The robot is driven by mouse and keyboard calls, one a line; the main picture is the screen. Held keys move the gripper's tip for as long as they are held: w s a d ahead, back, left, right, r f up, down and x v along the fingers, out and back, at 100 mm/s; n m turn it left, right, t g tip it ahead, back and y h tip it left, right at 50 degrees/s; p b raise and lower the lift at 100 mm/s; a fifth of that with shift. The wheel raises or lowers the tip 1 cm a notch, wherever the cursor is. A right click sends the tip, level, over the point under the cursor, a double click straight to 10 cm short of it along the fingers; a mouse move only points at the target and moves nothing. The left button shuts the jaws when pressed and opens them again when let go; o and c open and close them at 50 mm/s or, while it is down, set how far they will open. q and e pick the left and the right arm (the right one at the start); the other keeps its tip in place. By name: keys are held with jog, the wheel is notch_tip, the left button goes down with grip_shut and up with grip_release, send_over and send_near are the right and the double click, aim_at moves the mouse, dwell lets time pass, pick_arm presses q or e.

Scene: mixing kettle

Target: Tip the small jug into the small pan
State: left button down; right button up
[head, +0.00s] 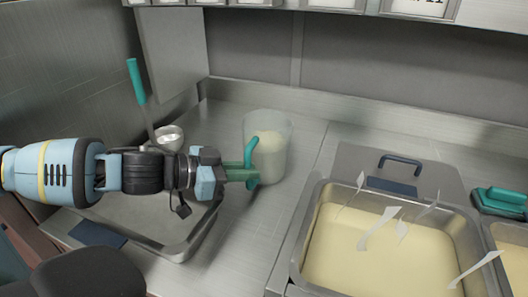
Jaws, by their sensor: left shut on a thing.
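The small jug (272,150) is a clear container with pale yellow contents and a green handle. It stands upright, seemingly on the steel counter, left of the large pan. My left gripper (245,174) reaches in from the left and is shut on the jug's green handle. A shallow steel pan (183,246) lies below and behind my left arm, which hides part of it. A small round steel bowl or ladle cup (168,138) is just behind my arm. I cannot tell for sure which of these is the small pan. My right gripper is not in view.
A large steel pan of pale yellow stuff (375,251) is set into the counter at the right, with several pale slivers over it. Its lid with a dark handle (400,164) lies behind. A green-handled utensil (137,82) stands at the left. The counter between jug and large pan is clear.

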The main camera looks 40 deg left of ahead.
pick_arm(q)
notch_tip(320, 180, up, 6)
jog(key=p, duration=0.2)
jog(key=shift+r, duration=0.15)
dwell(0.4)
